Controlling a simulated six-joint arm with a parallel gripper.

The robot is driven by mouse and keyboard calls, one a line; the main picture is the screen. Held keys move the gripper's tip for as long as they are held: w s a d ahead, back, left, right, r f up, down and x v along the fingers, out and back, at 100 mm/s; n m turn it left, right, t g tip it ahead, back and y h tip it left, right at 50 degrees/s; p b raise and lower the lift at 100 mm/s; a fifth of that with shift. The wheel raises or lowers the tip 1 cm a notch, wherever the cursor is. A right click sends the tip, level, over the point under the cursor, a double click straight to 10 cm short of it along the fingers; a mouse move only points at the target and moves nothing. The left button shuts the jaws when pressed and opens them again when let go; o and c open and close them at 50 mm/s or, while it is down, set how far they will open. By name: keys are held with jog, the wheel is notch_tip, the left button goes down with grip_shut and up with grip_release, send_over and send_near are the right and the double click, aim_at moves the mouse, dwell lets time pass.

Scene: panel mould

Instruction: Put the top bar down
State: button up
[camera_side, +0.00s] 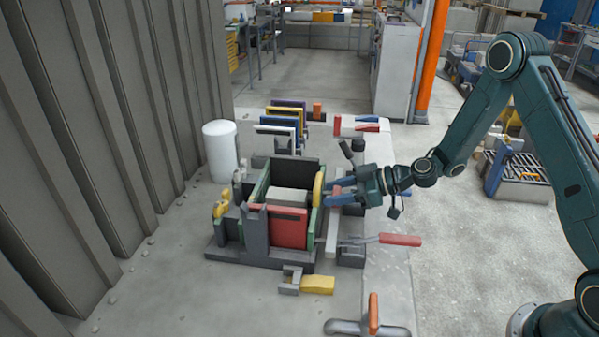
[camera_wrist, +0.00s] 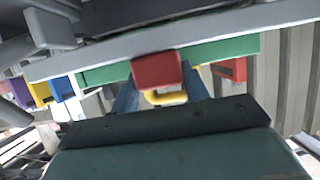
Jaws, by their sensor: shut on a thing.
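My gripper (camera_side: 335,191), with blue fingers, is at the right side of the panel mould in the side view. It is shut on a red grip (camera_wrist: 157,70), which shows between the fingers in the wrist view. A long pale grey bar (camera_wrist: 215,27) crosses behind the grip and appears to be the top bar. In the side view a pale bar (camera_side: 332,238) runs along the mould's right side, partly hidden by the gripper. I cannot tell whether it rests on anything. The mould has a red front panel (camera_side: 287,228), green side panels (camera_side: 233,222) and a grey block (camera_side: 288,196) inside.
A clamp with a red handle (camera_side: 400,239) sticks out on the right. A yellow-handled clamp (camera_side: 317,284) and an orange-handled one (camera_side: 374,311) are in front. A white cylinder (camera_side: 220,150) stands back left. Coloured panels (camera_side: 277,129) stand behind. The front-left surface is clear.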

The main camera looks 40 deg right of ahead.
notch_tip(320, 180, up, 14)
dwell(0.6)
dwell(0.5)
jog(key=s+d+f+m+t+h, duration=0.3)
jog(key=d+m+h, duration=0.2)
jog(key=shift+s+f+m+h, duration=0.2)
jog(key=shift+s+m+h, duration=0.05)
jog(key=shift+m+h, duration=0.05)
dwell(0.3)
jog(key=shift+w, duration=0.1)
dwell(0.8)
notch_tip(320, 180, up, 4)
jog(key=n+g+y, duration=0.3)
jog(key=n+y, duration=0.3)
send_over(337, 191)
jog(key=shift+f, duration=0.2)
